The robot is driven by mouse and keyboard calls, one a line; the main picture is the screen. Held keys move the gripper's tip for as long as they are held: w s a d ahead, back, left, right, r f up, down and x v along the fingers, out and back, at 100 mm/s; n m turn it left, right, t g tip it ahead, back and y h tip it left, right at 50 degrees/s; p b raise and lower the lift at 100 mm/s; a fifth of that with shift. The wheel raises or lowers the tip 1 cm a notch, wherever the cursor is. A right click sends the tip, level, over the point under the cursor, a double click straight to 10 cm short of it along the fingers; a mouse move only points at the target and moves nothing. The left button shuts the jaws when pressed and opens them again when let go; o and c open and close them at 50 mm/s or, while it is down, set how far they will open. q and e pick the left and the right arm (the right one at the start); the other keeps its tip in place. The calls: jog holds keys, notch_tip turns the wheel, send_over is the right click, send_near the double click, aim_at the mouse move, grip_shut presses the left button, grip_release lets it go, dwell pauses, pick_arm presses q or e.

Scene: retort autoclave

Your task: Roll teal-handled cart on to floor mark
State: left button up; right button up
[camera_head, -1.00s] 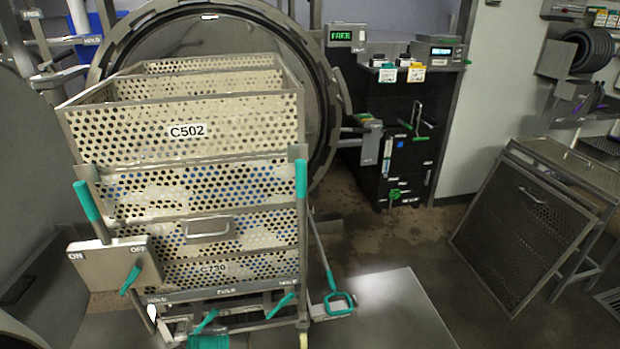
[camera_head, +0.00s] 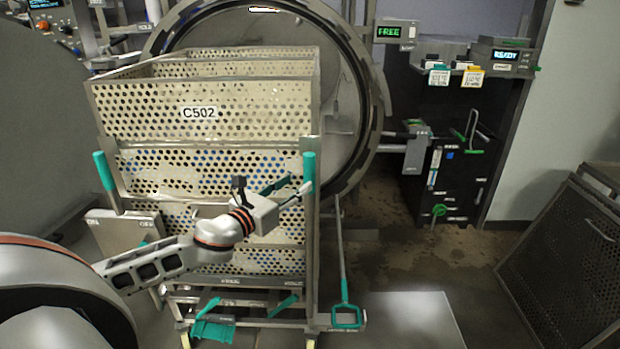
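The teal-handled cart stands in front of the round autoclave opening, carrying stacked perforated baskets (camera_head: 215,115), the top one labelled C502. Its left teal handle (camera_head: 103,170) and right teal handle (camera_head: 309,166) stand upright at its near corners. My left arm reaches in from the lower left across the cart's front. My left gripper (camera_head: 289,187) has its fingers spread, empty, just left of the right handle's lower part; whether a fingertip touches it I cannot tell. A pale grey rectangle (camera_head: 415,318) lies on the floor right of the cart. My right gripper is not in view.
The autoclave's ring (camera_head: 372,100) is close behind the cart. A teal-ended lever (camera_head: 345,316) stands at its right side. A dark mesh panel (camera_head: 565,260) leans at far right. Floor between is open.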

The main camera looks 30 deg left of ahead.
aim_at(306, 177)
pick_arm(q)
jog(key=shift+w+d+f+p, duration=0.1)
jog(key=shift+w+p, duration=0.05)
jog(key=shift+w, duration=1.7)
jog(key=shift+w+d+p, duration=0.1)
jog(key=shift+w+p, duration=0.05)
jog(key=shift+w, duration=1.65)
grip_shut()
